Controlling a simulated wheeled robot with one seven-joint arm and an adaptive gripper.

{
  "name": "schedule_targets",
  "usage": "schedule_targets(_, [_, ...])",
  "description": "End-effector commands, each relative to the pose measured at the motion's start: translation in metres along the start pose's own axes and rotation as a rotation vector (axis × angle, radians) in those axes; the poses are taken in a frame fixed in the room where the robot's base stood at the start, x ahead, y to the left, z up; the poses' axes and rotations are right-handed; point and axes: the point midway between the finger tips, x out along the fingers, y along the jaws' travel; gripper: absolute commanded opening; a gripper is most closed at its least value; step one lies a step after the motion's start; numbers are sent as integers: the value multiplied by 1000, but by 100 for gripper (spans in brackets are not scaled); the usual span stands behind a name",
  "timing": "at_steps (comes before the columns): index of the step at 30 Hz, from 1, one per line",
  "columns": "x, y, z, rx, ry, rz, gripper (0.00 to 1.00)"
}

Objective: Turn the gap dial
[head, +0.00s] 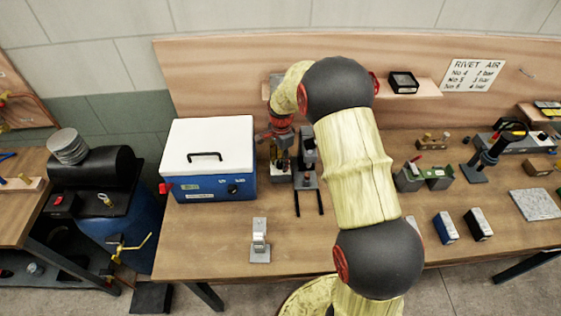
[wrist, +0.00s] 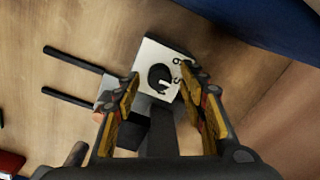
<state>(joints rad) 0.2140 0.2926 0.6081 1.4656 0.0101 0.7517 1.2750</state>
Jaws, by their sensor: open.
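The gap dial (wrist: 158,79) is a round black knob on a white plate (wrist: 148,55) with black numbers, seen in the wrist view. My gripper (wrist: 160,74) is open, with its yellow-and-dark fingertips on either side of the dial in the picture. I cannot tell whether either finger touches it. The dial's device, with two dark rods (wrist: 70,90), also shows in the head view as a dark upright body (head: 307,160). The dial face cannot be made out in the head view.
A blue box with a white lid (head: 209,150) stands close on the left. A small grey stand (head: 260,245) is near the front edge. My arm covers the bench to the right; beyond are a green-and-grey device (head: 425,177) and small blue-and-black boxes (head: 446,228). A shelf is behind.

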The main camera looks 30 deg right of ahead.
Motion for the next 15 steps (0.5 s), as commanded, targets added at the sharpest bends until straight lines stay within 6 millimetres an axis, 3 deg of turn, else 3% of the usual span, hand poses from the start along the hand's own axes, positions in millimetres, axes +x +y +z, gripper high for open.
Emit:
schedule_targets(8, [1, 0, 0, 0, 0, 0, 42])
schedule_targets(15, [1, 0, 0, 0, 0, 0, 28])
